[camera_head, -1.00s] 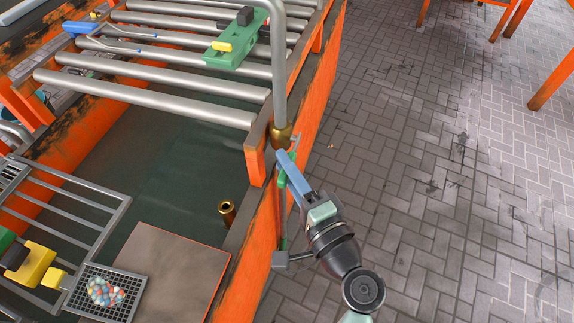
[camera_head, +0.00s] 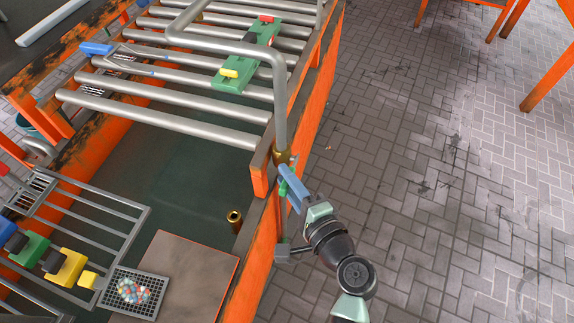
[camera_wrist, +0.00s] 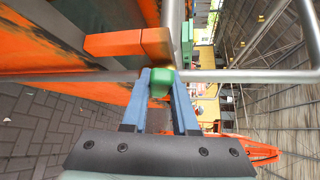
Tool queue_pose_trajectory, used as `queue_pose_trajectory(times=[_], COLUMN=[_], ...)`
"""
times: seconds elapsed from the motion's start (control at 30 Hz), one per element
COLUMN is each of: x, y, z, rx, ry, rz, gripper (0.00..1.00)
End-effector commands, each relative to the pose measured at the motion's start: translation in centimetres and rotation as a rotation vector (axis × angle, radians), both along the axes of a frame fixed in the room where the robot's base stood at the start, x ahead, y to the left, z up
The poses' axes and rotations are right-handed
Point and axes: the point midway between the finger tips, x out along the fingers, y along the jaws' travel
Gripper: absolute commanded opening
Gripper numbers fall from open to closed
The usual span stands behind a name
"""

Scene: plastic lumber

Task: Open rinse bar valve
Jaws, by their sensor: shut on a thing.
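The rinse bar (camera_head: 281,100) is a bent grey pipe that rises from a brass valve fitting (camera_head: 283,157) on the orange frame's right edge. My gripper (camera_head: 286,172), with blue fingers, is at the valve, just below the brass fitting. In the wrist view a green handle end (camera_wrist: 161,80) sits between the blue fingers, and my gripper (camera_wrist: 163,76) is shut on it. My gripper hides most of the lever in the head view, so its exact angle cannot be told.
The orange frame (camera_head: 316,105) carries grey rollers (camera_head: 160,118) with a green and yellow part (camera_head: 245,55) on them. A wire rack and a mesh basket (camera_head: 133,292) of coloured pellets stand at lower left. The paved floor (camera_head: 420,180) on the right is clear.

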Motion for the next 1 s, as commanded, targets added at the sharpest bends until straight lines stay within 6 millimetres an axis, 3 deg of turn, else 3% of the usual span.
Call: queue_pose_trajectory(times=[0.03,0.2,1.0], x=[0.1,0.3,2.3], y=[-0.2,-0.2,-0.8], z=[1.4,2.1,4.0], rx=[0.009,0.044,0.190], ry=[0.030,0.133,0.578], rz=[-0.003,-0.002,-0.003], gripper=[0.00,0.00,0.00])
